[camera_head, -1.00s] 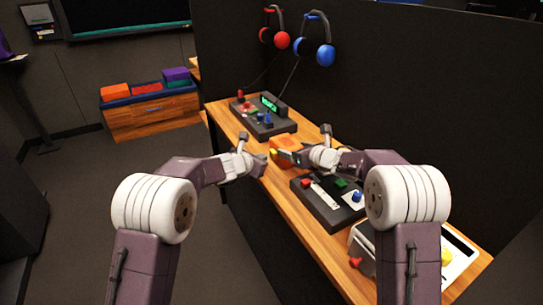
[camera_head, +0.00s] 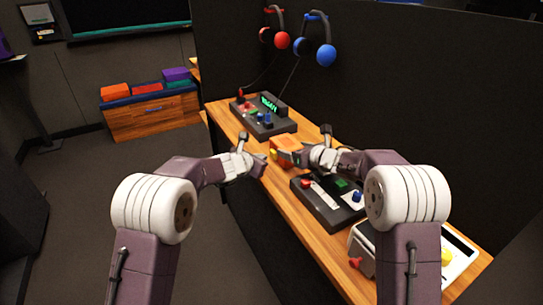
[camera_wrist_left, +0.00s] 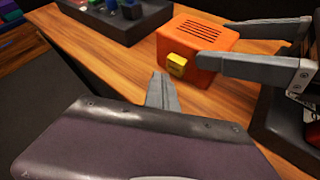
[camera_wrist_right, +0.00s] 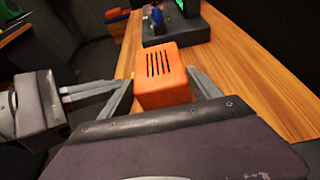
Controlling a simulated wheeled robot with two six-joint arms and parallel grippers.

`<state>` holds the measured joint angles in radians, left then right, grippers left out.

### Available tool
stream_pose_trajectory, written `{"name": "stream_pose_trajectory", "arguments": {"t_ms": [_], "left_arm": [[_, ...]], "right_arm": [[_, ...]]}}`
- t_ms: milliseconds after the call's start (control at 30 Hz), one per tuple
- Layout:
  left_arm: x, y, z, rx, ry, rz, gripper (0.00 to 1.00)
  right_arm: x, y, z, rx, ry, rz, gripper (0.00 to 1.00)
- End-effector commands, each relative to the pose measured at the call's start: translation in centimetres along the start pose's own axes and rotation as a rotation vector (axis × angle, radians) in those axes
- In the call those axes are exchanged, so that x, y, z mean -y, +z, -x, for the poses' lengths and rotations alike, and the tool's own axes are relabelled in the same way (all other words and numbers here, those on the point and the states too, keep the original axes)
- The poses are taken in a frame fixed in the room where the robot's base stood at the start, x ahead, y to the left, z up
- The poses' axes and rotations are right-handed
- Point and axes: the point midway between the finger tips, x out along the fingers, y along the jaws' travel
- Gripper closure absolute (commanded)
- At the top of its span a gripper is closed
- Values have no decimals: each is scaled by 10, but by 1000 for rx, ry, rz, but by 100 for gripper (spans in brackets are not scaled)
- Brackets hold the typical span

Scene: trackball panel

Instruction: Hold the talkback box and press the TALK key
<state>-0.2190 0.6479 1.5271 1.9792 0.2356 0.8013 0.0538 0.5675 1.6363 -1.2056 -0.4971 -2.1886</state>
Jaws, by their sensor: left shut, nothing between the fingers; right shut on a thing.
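The talkback box (camera_head: 285,147) is orange with slots on top, and it also shows in the left wrist view (camera_wrist_left: 205,42). Its yellow TALK key (camera_wrist_left: 177,64) faces my left gripper. My right gripper (camera_wrist_right: 163,88) is shut on the box, one finger on each side; it also shows in the head view (camera_head: 297,155). My left gripper (camera_head: 263,170) is shut and empty. In the left wrist view its fingertips (camera_wrist_left: 160,78) are just left of and below the key, seemingly apart from it.
A dark panel (camera_head: 262,122) with a green-lit display (camera_head: 269,101) stands behind the box. Another control panel (camera_head: 330,205) lies nearer on the wooden desk (camera_head: 285,205). A dark partition (camera_head: 400,90) with two headsets runs along the desk's right side.

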Motion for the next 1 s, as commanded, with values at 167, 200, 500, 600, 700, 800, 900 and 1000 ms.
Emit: {"name": "stream_pose_trajectory", "arguments": {"t_ms": [167,200,500,600,700,800,900,1000], "left_arm": [[0,0,0,0,0,0,100],[0,0,0,0,0,0,100],[0,0,0,0,0,0,100],[0,0,0,0,0,0,100],[2,2,-2,0,-1,-1,100],[4,3,-5,-1,-1,-1,100],[4,4,-6,-1,0,-1,100],[4,4,-6,-1,0,0,100]], "right_arm": [[0,0,0,0,0,0,74],[0,0,0,0,0,0,74],[0,0,0,0,0,0,74],[0,0,0,0,0,0,74],[0,0,0,0,0,0,74],[0,0,0,0,0,0,74],[0,0,0,0,0,0,74],[0,0,0,0,0,0,74]]}}
